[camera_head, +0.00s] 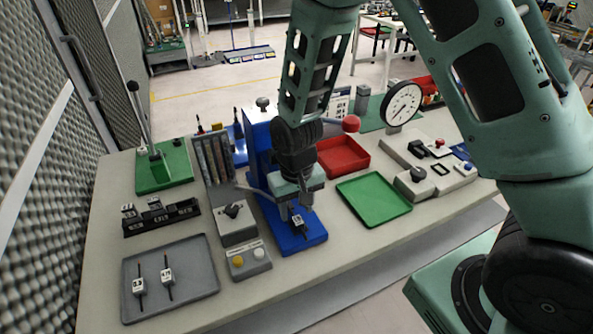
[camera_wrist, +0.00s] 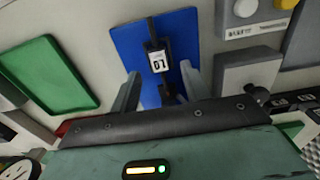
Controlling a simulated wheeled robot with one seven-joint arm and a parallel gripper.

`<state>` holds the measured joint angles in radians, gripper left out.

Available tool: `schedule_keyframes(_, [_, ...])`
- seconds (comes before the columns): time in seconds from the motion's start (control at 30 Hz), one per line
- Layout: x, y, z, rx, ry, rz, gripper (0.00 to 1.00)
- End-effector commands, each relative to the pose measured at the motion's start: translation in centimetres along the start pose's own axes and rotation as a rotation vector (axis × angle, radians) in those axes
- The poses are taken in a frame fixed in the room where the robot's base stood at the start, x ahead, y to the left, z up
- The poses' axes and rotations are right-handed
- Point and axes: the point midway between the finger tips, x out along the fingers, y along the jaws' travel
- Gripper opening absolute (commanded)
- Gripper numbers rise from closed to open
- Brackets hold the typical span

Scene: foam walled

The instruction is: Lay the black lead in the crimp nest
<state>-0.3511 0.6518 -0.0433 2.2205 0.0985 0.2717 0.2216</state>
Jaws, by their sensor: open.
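A black lead with a white numbered tag (camera_head: 298,223) is at the small dark nest on the blue base plate (camera_head: 305,242) of the press. In the wrist view the tag (camera_wrist: 158,61) faces up and lies between my fingers. My gripper (camera_head: 297,211) is open, pointing down over the blue plate. Its two fingertips (camera_wrist: 160,74) stand apart on either side of the lead, with gaps visible to it. The nest's dark body is partly hidden by the lead and tag, so I cannot tell how deep the lead sits.
A grey tray (camera_head: 205,290) at the front left holds two tagged leads. A black rack (camera_head: 160,218) is behind it. A button box (camera_head: 249,262) and a grey knob box (camera_head: 237,222) stand left of the press. A green tray (camera_head: 373,198) and a red tray (camera_head: 342,157) lie right.

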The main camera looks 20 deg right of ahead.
Motion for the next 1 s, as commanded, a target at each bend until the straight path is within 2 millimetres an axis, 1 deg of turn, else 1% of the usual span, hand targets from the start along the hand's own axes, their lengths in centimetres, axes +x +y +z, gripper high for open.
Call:
schedule_keyframes(0.03, [-1.0,-0.1,-0.1,-0.001,0.007,-0.002,0.46])
schedule_keyframes(0.27, [-6.1,-0.1,-0.1,-0.001,0.008,-0.003,0.46])
schedule_keyframes(0.4, [-9.3,0.0,-0.1,0.000,0.008,-0.002,0.46])
schedule_keyframes(0.5, [-11.3,-0.1,-0.1,0.000,0.007,-0.003,0.46])
schedule_keyframes(0.6, [-12.8,0.0,-0.1,0.000,0.004,-0.002,0.46])
schedule_keyframes(0.7, [-13.9,0.0,-0.1,0.000,0.004,-0.001,0.46])
schedule_keyframes(0.8, [-14.5,0.0,0.0,0.000,0.001,0.000,0.46])
schedule_keyframes(1.0, [-14.7,0.0,0.0,0.000,0.001,0.000,0.46])
